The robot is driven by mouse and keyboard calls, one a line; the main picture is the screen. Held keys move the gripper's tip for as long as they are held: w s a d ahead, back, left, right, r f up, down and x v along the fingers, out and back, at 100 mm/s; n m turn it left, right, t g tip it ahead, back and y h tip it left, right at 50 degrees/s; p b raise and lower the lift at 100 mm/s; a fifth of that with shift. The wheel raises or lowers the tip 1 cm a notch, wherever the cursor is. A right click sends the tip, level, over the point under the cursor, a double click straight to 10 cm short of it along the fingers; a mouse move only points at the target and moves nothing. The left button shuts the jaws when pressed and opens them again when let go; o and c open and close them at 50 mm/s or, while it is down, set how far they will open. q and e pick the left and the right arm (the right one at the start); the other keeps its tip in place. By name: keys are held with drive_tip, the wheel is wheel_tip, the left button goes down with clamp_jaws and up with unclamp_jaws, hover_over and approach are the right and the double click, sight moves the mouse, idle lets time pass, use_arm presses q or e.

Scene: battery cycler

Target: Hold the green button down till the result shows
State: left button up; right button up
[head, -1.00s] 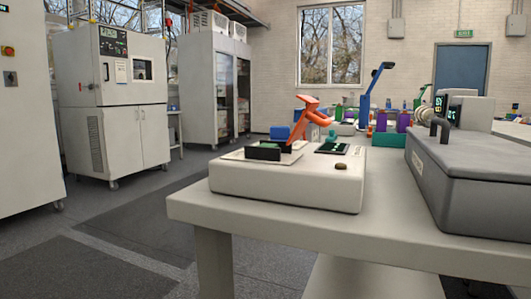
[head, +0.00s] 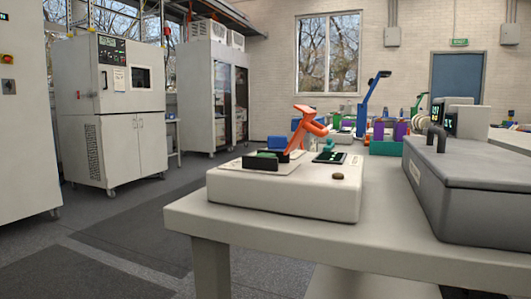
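A cream tester box (head: 280,200) stands on the near part of the table. A small dark display (head: 330,157) with bright green marks lies to the right, too small to read. A small dark brown round knob (head: 340,177) sits near the box's front right edge. A teal-green piece (head: 325,145) shows behind the display; I cannot tell whether it is the green button. Neither gripper is in view.
A big grey lidded case (head: 470,185) fills the table's right side. Purple and green holders (head: 385,140) and a blue lamp-like stand (head: 368,105) are behind. Cabinets (head: 115,110) line the left wall. The floor (head: 120,240) left of the table is clear.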

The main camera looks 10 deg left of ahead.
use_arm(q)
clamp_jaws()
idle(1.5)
